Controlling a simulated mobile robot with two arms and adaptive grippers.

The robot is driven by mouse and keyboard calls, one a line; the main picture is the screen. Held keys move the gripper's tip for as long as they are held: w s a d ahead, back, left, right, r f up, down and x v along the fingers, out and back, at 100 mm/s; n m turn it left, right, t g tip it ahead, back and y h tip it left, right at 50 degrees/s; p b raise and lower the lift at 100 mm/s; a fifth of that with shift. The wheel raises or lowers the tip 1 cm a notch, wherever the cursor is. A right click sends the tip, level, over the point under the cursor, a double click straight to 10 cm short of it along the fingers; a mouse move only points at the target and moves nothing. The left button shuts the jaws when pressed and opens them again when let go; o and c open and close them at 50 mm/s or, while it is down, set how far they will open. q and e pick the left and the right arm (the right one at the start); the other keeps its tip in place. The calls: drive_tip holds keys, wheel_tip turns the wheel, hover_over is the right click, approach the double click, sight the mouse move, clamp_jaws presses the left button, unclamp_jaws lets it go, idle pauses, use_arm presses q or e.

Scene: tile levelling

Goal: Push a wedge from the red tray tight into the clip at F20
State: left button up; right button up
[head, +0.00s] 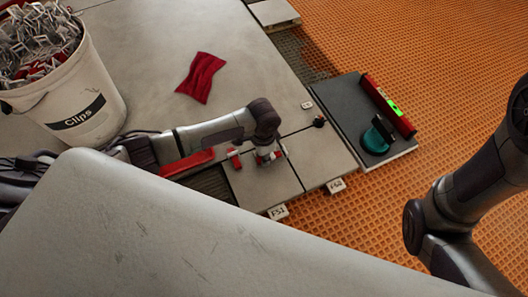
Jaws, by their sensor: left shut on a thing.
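My left gripper (268,156) is low over the grey tiles, at a tile joint. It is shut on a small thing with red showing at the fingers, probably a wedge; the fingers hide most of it. Another small red piece (234,158) lies just left of the gripper. The red tray (187,163) is further left, partly behind my arm. White tags stand at the tiles' front edge, one (278,212) below the gripper and one (336,186) to its right; their lettering is too small to read surely. The clip under the gripper is hidden. My right gripper is out of view.
A white bucket marked Clips (75,110) stands at the left. A red cloth (201,77) lies on the grey slab. At the right, a dark tile (345,100) carries a teal suction cup (375,139) and a red spirit level (376,95). Orange matting (460,70) lies beyond.

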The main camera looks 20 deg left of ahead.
sight(277, 154)
use_arm(q)
drive_tip(key=shift+f, duration=0.35)
drive_tip(key=shift+f+p, duration=0.15)
drive_tip(key=shift+p, duration=0.3)
idle(0.4)
drive_tip(key=shift+w+d, duration=0.15)
drive_tip(key=shift+w+d, duration=0.7)
drive_tip(key=shift+w, duration=0.05)
drive_tip(key=shift+w+d+b, duration=0.4)
drive_tip(key=shift+w+d, duration=0.5)
drive_tip(key=shift+d, duration=0.05)
idle(1.6)
drive_tip(key=o, duration=0.9)
drive_tip(key=shift+c, duration=0.2)
wheel_tip(277, 154, up, 12)
